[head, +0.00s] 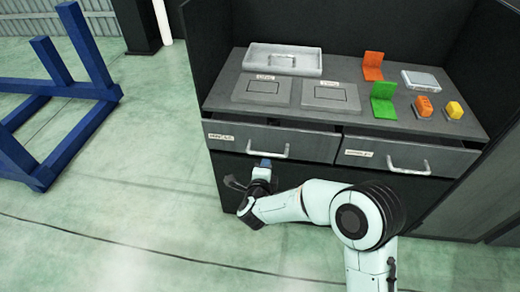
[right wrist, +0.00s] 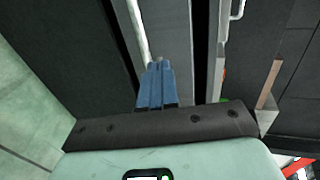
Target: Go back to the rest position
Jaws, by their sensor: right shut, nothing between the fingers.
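A pale bar, likely that handle (right wrist: 138,28), runs close by the fingertips. I cannot tell whether they touch it. My left gripper is not in view.
The right drawer (head: 408,155) is beside the left one; both look slightly pulled out. The bench top holds a grey tray (head: 284,60), green (head: 383,101) and orange (head: 373,66) holders and small blocks. A blue frame (head: 60,88) stands left. The floor between is clear.

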